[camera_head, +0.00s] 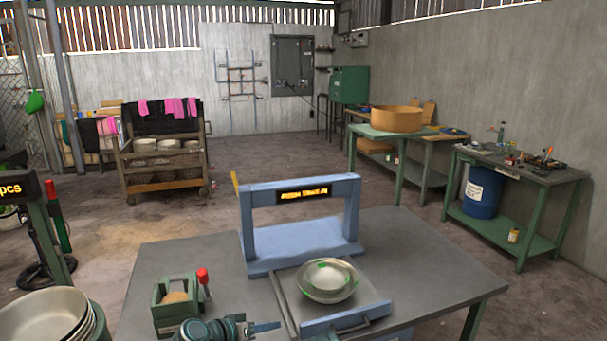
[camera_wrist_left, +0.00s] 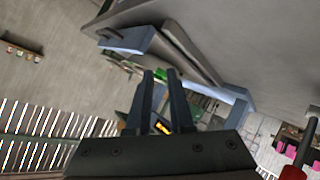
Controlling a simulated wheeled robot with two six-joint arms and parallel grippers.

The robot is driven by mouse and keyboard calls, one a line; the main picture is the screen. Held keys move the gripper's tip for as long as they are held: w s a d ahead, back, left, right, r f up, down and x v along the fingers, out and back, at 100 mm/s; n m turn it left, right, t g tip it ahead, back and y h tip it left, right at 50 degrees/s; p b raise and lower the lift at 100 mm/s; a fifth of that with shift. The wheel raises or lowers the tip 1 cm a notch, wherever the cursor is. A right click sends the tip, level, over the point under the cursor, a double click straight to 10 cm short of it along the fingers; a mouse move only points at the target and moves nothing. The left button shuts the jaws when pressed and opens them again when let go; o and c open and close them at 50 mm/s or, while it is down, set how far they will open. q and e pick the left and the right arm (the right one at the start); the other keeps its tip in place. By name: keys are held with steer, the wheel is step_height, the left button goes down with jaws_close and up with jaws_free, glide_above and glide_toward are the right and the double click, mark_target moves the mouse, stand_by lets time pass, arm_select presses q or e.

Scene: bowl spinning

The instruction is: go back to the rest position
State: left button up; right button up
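My left gripper (camera_head: 272,326) is low in the head view, just above the front of the grey table, left of the blue machine's tray. In the left wrist view its two dark fingers (camera_wrist_left: 160,74) stand apart with an empty gap between them, so it is open and holds nothing. A pale metal bowl with green marks (camera_head: 328,280) sits on the machine's tray, apart from the left gripper. I do not see my right gripper's fingers in either view.
A blue frame (camera_head: 300,190) with a lit display stands on the grey table (camera_head: 430,250). A green box with a red-handled tool (camera_head: 176,306) is close to my left gripper. Stacked bowls (camera_head: 45,318) are at the lower left. The table's right side is clear.

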arm_select(q)
steer(key=s+d+f+m+g+y+p, duration=0.2)
steer(key=s+d+f+g+y+p, duration=0.15)
steer(key=s+d+g, duration=0.4)
steer(key=s+a+g+y+p, duration=0.1)
steer(key=s+a+y+p, duration=0.3)
steer(key=s+y, duration=0.2)
steer(key=s, duration=0.2)
steer(key=shift+s+a+r, duration=0.2)
steer(key=shift+s, duration=0.15)
